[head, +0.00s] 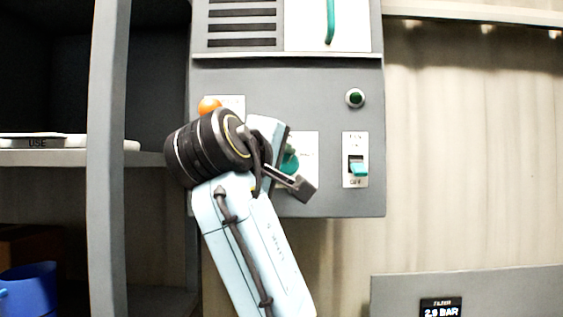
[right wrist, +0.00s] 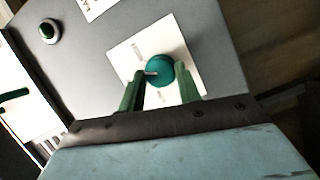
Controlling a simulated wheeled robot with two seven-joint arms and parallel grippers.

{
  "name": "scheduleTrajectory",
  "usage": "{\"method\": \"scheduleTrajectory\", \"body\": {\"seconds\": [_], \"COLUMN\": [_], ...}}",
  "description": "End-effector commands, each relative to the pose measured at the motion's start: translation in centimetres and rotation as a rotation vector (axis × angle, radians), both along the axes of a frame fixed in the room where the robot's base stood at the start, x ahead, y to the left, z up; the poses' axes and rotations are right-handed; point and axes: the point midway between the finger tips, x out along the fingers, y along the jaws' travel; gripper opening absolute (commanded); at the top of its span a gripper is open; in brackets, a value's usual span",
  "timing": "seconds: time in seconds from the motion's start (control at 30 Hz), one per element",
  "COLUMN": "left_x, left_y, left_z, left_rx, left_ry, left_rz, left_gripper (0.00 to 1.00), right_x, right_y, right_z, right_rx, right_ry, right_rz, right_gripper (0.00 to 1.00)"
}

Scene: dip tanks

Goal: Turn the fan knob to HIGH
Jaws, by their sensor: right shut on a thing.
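The fan knob (right wrist: 161,69) is a round teal knob on a white plate (right wrist: 124,54). In the right wrist view its pale pointer line points left, and the plate's lettering is too blurred to read. In the head view the knob (head: 291,163) is partly covered by my right gripper (head: 272,137). My right gripper (right wrist: 161,74) has its two green fingers on either side of the knob and is shut on it. My left gripper is in neither view.
The grey panel (head: 318,84) also carries an orange lamp (head: 209,104), a green button (head: 355,97) and a teal toggle switch (head: 357,167) right of the knob. A grey post (head: 108,150) and shelf (head: 165,159) stand at left. A blue container (head: 30,290) sits low left.

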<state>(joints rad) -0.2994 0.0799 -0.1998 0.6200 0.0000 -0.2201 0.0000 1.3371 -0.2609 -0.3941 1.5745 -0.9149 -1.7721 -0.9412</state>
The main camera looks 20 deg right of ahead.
Motion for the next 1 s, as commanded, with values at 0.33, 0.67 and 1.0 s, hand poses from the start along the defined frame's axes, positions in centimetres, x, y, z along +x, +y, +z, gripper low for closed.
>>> {"method": "scheduleTrajectory", "body": {"seconds": [0.33,0.67,1.0], "left_x": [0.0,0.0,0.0], "left_y": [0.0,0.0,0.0], "left_z": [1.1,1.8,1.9], "left_rx": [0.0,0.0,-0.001], "left_ry": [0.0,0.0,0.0], "left_rz": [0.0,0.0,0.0], "left_gripper": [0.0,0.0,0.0], "right_x": [0.0,0.0,-0.1], "right_y": [0.0,-0.1,-0.2], "right_z": [0.3,0.3,0.3], "right_rx": [0.294,0.467,0.523], "right_ry": [-0.08,-0.131,-0.148], "right_rz": [0.0,0.0,-0.002], "right_gripper": [0.11,0.11,0.11]}}
